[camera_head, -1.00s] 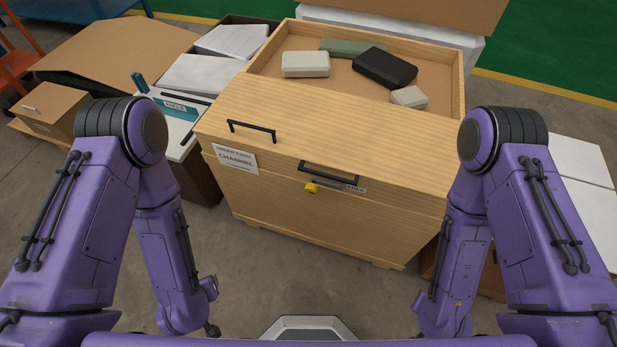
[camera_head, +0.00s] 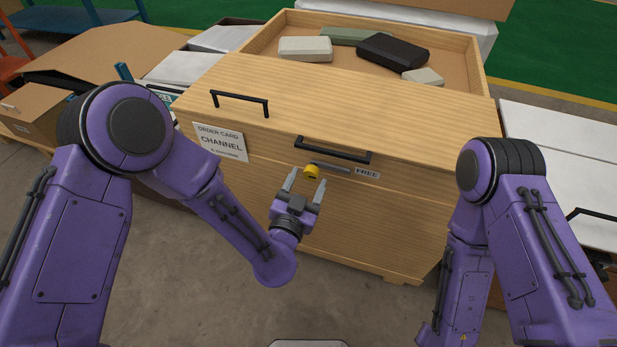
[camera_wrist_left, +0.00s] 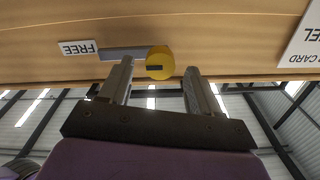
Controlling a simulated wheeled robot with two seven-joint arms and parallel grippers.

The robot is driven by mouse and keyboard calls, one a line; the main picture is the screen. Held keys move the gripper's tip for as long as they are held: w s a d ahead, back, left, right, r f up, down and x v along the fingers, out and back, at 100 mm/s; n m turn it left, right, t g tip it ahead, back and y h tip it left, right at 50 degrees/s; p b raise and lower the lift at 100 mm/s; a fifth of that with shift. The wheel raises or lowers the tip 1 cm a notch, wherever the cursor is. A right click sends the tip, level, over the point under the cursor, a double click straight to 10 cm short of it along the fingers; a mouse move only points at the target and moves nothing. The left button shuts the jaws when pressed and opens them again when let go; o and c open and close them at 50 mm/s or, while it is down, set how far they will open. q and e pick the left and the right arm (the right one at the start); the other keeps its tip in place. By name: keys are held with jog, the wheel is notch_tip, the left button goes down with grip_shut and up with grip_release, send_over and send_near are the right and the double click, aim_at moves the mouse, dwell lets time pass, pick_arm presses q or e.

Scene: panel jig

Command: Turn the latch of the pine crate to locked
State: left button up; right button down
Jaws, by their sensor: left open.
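The pine crate (camera_head: 330,228) stands in front of me, its front facing me. On its front is a latch with a yellow hub (camera_head: 311,172) and a grey bar (camera_head: 334,168) pointing right, towards a "FREE" label (camera_head: 367,174). In the left wrist view, upside down, the yellow hub (camera_wrist_left: 160,62), grey bar (camera_wrist_left: 122,53) and "FREE" label (camera_wrist_left: 78,48) show close up. My left gripper (camera_head: 306,181) is open and empty, its fingers just short of the hub and to either side of it. My right gripper is out of view.
A black handle (camera_head: 333,150) sits just above the latch, another (camera_head: 240,100) on the lid. An order card reading "CHANNEL" (camera_head: 220,142) is at the left. The open top holds several boxes, one black (camera_head: 392,52). White-topped units stand at both sides.

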pick_arm(q)
jog(key=shift+x, duration=1)
grip_shut()
